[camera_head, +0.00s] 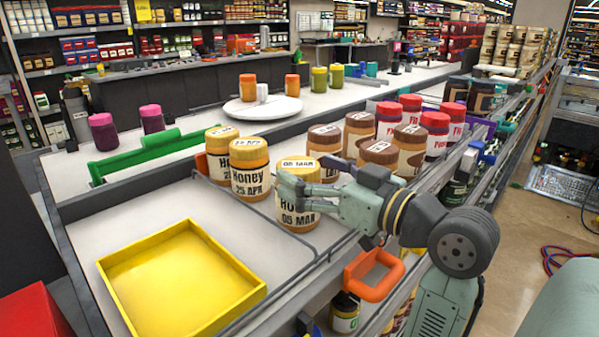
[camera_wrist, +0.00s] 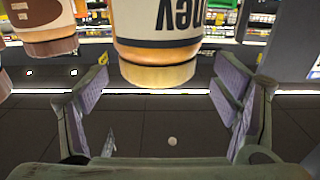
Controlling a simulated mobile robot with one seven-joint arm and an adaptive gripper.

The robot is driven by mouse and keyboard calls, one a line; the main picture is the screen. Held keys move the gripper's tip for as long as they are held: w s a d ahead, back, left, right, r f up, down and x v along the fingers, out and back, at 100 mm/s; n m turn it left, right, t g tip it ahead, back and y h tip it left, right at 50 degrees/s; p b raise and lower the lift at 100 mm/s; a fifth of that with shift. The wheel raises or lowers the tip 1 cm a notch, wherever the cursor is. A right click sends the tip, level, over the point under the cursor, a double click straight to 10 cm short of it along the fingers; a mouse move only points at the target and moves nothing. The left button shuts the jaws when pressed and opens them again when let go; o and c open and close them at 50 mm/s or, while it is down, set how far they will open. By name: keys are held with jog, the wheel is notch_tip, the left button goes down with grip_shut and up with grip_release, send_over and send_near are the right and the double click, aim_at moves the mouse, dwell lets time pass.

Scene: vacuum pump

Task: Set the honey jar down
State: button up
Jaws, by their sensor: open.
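A honey jar (camera_head: 299,212) with a cream label and an amber lid stands upright on the grey counter at the front of the honey jars. Two more honey jars (camera_head: 251,180) stand behind it to the left. My gripper (camera_head: 300,186) is at the front jar from the right, with one finger across its upper label. In the wrist view a honey jar (camera_wrist: 158,48) appears upside down at the top, between the spread fingers of my gripper (camera_wrist: 163,80), with gaps on both sides. My gripper is open. The far side of the jar is hidden.
A yellow tray (camera_head: 255,291) lies empty at the front left. Brown-lidded jars (camera_head: 323,149) and red-lidded jars (camera_head: 437,134) crowd close behind my gripper. An orange-handled item (camera_head: 382,290) hangs at the counter's right edge. Bare counter (camera_head: 150,218) shows behind the tray.

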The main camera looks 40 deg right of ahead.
jog(key=s+b, duration=0.2)
jog(key=s, duration=0.7)
jog(key=shift+d, duration=0.4)
